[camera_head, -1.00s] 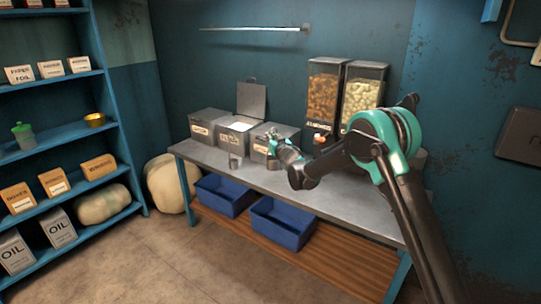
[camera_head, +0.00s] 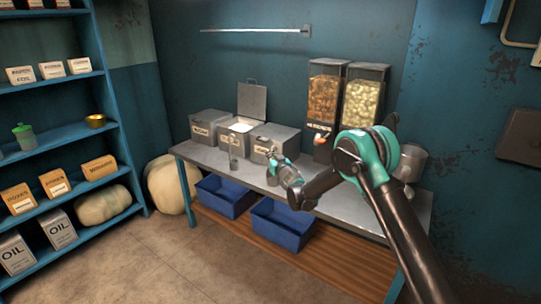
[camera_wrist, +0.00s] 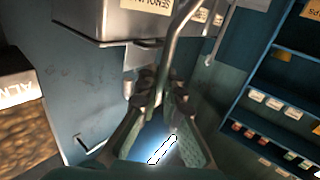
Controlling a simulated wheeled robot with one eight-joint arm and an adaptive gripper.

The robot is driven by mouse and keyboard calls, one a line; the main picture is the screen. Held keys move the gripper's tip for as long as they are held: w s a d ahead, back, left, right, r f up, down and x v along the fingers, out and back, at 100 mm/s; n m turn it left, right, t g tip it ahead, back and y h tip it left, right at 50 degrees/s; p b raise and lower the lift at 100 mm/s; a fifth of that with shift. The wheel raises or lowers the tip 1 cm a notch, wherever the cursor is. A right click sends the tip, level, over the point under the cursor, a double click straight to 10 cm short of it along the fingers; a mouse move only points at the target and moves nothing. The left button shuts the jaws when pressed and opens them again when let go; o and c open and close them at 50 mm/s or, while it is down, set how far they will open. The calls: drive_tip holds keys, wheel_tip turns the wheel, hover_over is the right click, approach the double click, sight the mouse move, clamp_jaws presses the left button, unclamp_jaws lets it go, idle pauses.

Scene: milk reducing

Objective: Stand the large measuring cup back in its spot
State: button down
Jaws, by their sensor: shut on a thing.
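My gripper (camera_head: 273,164) is above the metal table (camera_head: 340,205), in front of the right-hand bin. In the wrist view, my gripper (camera_wrist: 160,98) is shut on a thin metal handle (camera_wrist: 177,48), which I take to be that of the large measuring cup. In the head view a small grey shape (camera_head: 272,179) hangs just below the fingers, seemingly its bowl; whether it touches the table I cannot tell. A second small metal cup (camera_head: 233,163) stands on the table to the left, in front of the middle bin.
Several grey bins (camera_head: 208,127) stand along the wall; the middle one (camera_head: 238,126) has its lid up. Two dispensers (camera_head: 325,95) stand behind the gripper to the right, near a metal jug (camera_head: 411,160). Blue crates (camera_head: 280,225) sit underneath. A shelf rack (camera_head: 110,95) is at left.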

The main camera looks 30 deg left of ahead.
drive_tip(key=c, duration=1.7)
unclamp_jaws()
drive_tip(key=shift+f, duration=0.1)
drive_tip(key=shift+r, duration=0.2)
drive_tip(key=v, duration=1.2)
